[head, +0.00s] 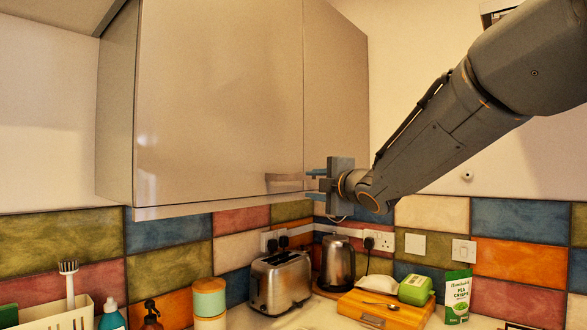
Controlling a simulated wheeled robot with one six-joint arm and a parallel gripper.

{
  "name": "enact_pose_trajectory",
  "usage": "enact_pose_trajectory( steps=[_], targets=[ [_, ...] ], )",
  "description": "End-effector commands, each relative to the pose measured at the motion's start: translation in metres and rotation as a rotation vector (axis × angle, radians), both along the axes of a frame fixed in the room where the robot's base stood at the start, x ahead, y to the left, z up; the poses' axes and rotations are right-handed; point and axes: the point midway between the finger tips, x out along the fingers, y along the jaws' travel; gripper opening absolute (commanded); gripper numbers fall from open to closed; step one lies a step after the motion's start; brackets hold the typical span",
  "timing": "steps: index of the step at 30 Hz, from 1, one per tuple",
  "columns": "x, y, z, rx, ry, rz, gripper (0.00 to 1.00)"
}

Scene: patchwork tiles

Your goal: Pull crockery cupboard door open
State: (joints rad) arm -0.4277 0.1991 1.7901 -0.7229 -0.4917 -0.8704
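The wall cupboard has a large glossy beige door (220,100) on its front, which looks shut and flush with the cupboard. A vertical seam parts it from a narrower panel (336,90) on the right. No handle is clear to see. My gripper (312,184) is at the lower right of the large door, close to the seam and the cupboard's bottom edge. Its two blue fingers point left, one above the other, with a gap between them. I see nothing held in them. Whether the fingertips touch the door cannot be told.
Below, the counter holds a toaster (281,282), a kettle (338,263), a wooden board (385,308) with a green container (415,290), a pea crisps pouch (457,296), and a canister (209,298). A white rack (58,318) with a brush stands at left.

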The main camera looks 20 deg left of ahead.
Motion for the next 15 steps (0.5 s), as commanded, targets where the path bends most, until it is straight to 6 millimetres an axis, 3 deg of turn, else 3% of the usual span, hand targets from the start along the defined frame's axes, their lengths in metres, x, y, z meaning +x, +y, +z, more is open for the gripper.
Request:
enact_pose_trajectory(
  steps=[3,15],
  targets=[
    [-0.005,0.016,0.018,-0.013,-0.057,0.039,0.36],
    [0.027,0.049,0.019,-0.013,-0.061,0.043,0.36]
  ],
)
